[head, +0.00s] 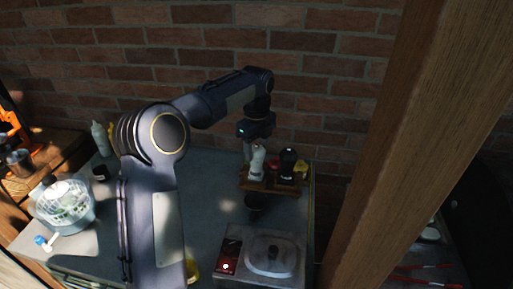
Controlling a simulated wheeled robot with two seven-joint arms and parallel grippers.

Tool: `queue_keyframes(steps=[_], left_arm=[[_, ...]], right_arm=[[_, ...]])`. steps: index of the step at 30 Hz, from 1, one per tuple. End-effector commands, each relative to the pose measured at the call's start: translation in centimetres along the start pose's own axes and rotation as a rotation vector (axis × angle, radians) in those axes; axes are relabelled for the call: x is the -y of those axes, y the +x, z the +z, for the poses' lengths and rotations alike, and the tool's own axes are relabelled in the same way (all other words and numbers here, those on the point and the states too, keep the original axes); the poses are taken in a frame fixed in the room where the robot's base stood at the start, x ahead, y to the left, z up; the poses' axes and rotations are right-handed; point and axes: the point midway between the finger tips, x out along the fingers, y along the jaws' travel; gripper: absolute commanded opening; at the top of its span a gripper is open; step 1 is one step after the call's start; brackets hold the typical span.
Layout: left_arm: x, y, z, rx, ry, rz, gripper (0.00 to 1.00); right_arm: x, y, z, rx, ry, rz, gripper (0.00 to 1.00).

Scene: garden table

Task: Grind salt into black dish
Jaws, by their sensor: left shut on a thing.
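My left gripper (248,150) reaches down from above at the back of the table and is shut on the white grinder (257,164), at its top. The grinder looks upright, at the left end of a small wooden rack (270,187); I cannot tell whether its base touches the rack. A black grinder (287,165) stands beside it on the right. A small black dish (254,202) sits on the table just in front of the rack, its inside too dark to make out. My right gripper is not in view.
A hot plate-like appliance (270,256) with a pale lid stands at the front right. A clear salad spinner (64,205), a pale bottle (101,139) and a dark cup (101,173) are at the left. A wooden post (400,140) rises at the right. Bare grey tabletop (212,205) lies left of the dish.

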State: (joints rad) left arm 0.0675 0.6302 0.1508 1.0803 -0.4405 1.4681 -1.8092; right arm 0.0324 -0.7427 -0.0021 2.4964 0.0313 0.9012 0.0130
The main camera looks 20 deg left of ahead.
Motion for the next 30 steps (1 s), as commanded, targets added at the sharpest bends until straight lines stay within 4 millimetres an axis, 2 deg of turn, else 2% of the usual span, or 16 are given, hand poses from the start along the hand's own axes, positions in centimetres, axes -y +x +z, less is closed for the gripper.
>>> queue_keyframes(steps=[7, 10, 24, 27, 30], left_arm=[[0.01, -0.04, 0.01, 0.001, -0.004, -0.001, 0.21], [0.01, -0.05, 0.00, 0.002, -0.088, 0.000, 0.21], [0.02, -0.06, 0.01, 0.002, -0.973, -0.002, 0.21], [0.03, -0.06, -0.02, 0.000, -1.117, -0.002, 0.21], [0.03, -0.05, 0.00, 0.000, -1.190, -0.002, 0.21]], right_arm=[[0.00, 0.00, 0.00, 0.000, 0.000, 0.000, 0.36], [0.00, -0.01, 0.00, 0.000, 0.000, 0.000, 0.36], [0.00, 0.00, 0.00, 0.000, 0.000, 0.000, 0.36], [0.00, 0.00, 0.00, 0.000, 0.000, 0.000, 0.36], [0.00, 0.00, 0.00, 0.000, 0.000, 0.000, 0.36]])
